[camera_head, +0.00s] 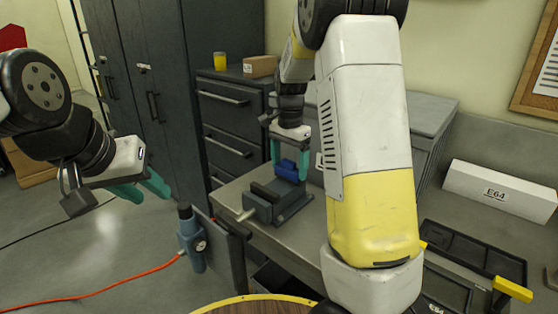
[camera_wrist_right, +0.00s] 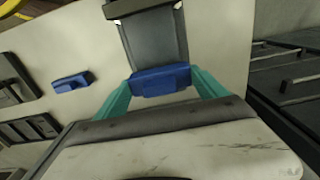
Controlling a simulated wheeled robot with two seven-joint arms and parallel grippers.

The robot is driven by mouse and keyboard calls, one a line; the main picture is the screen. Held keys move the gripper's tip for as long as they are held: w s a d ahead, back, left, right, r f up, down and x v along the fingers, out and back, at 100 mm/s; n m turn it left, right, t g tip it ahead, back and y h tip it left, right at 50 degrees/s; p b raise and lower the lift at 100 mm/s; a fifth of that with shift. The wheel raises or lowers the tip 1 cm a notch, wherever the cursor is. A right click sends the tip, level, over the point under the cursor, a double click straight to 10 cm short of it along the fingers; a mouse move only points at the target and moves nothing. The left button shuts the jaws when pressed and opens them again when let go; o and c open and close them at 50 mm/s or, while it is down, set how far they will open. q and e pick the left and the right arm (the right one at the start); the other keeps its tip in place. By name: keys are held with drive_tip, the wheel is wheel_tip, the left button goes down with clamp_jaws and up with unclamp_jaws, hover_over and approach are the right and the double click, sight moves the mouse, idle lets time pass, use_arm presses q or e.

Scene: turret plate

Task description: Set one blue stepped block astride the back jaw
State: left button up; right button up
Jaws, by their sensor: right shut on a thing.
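A blue stepped block (camera_head: 287,170) is between the teal fingers of my right gripper (camera_head: 289,172), at the back end of the grey vise (camera_head: 262,207). In the right wrist view the same block (camera_wrist_right: 160,80) spans the gap between both fingertips, with the dark vise bed (camera_wrist_right: 155,38) beyond it. The back jaw is mostly hidden by block and fingers, so I cannot tell if the block touches it. A second blue block (camera_wrist_right: 72,82) lies on the bench in the right wrist view. My left gripper (camera_head: 154,195) is open and empty, left of the bench.
My right arm covers much of the bench's middle. Black trays (camera_head: 472,252) and a white box marked E64 (camera_head: 500,191) are at the right. Drawers (camera_head: 228,128) stand behind.

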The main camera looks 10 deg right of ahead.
drive_tip(key=shift+s+f, duration=0.1)
drive_tip(key=shift+f, duration=0.25)
drive_tip(key=o, duration=1.3)
drive_tip(key=shift+a, duration=0.1)
drive_tip(key=r, duration=0.8)
drive_tip(key=shift+w+r, duration=0.2)
drive_tip(key=shift+r, duration=0.15)
